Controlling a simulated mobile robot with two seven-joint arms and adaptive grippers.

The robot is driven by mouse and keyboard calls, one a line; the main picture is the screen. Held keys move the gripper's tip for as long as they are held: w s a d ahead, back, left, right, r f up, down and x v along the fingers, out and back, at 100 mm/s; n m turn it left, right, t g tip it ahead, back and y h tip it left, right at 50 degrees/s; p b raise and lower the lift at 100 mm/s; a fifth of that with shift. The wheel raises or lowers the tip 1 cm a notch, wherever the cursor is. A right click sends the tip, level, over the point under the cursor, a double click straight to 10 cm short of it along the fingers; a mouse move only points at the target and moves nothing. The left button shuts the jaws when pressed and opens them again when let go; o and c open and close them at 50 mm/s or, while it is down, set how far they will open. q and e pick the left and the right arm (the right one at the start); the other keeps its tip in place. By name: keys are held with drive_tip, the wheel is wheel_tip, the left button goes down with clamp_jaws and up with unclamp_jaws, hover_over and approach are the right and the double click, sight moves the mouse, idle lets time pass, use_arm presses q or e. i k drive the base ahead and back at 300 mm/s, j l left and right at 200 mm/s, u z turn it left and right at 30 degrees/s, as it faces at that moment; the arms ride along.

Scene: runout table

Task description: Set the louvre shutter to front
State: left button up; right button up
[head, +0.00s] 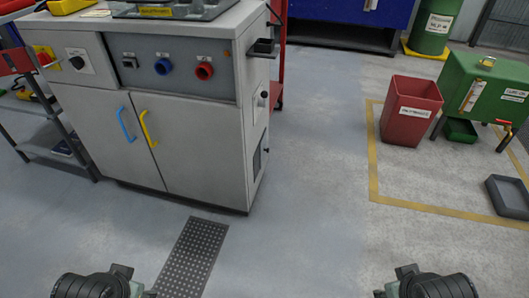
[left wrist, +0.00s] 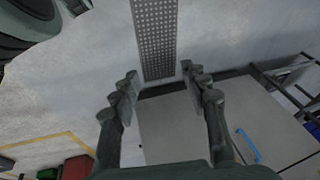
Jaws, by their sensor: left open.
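A grey cabinet (head: 185,130) stands left of centre in the head view. A small dark panel (head: 259,155), which may be the louvre shutter, is low on its right side face; its slats and setting are too small to tell. Above it on that face are a small dark knob (head: 264,95) and a dark bracket (head: 263,48). My left gripper (left wrist: 158,74) is open and empty in the left wrist view, in front of the cabinet and apart from it. My right gripper (head: 428,284) is at the bottom right of the head view, far from the cabinet; its fingers are unclear.
The cabinet front has a blue handle (head: 126,124), a yellow handle (head: 148,128) and several knobs. A perforated floor strip (head: 190,258) lies before it. A red bin (head: 410,110), a green tank (head: 485,85) and a grey tray (head: 508,196) stand right. The middle floor is clear.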

sight(263, 150)
drive_tip(key=i+l+u, duration=0.6)
drive_tip(key=i, duration=0.2)
